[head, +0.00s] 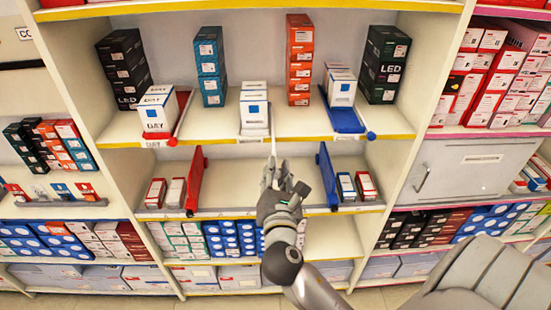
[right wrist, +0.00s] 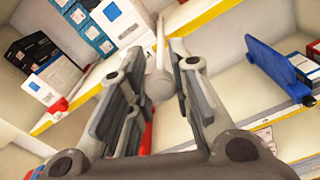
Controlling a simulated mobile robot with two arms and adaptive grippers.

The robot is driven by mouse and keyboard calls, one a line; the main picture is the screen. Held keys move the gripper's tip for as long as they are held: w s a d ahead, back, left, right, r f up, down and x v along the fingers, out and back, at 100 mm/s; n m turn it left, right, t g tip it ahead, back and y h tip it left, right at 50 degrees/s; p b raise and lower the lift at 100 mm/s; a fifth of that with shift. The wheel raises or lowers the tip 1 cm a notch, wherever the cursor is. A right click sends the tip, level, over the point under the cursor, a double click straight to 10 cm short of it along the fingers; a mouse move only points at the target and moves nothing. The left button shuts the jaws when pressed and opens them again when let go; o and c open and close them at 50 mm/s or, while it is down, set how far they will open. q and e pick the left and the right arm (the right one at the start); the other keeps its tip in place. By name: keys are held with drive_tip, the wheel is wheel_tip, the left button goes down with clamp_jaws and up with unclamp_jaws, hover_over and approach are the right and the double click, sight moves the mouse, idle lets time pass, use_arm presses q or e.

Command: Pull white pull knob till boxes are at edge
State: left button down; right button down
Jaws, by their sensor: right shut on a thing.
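The white pull knob (right wrist: 160,86) is a pale ball on a thin white rod, seen between the fingers in the right wrist view. My right gripper (head: 275,172) is in front of the middle shelf bay and shut on the knob; it also shows large in the right wrist view (right wrist: 157,75). In the head view the fingers mostly hide the knob. White boxes (head: 254,108) stand in a row behind the rod in the middle of the upper shelf, their front close to the shelf's yellow edge (head: 220,141). My left gripper is not in view.
A red pusher (head: 183,112) with white boxes (head: 158,112) is at left, and a blue pusher (head: 345,118) with white boxes (head: 341,86) at right. Below, a red panel (head: 195,180) and a blue panel (head: 327,175) flank my gripper, with open shelf room between them.

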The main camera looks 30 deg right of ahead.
drive_tip(key=shift+s+a, duration=0.35)
drive_tip(key=shift+s, duration=0.15)
drive_tip(key=c, duration=1.3)
unclamp_jaws()
drive_tip(key=v, duration=1.2)
drive_tip(key=shift+w+f, duration=0.1)
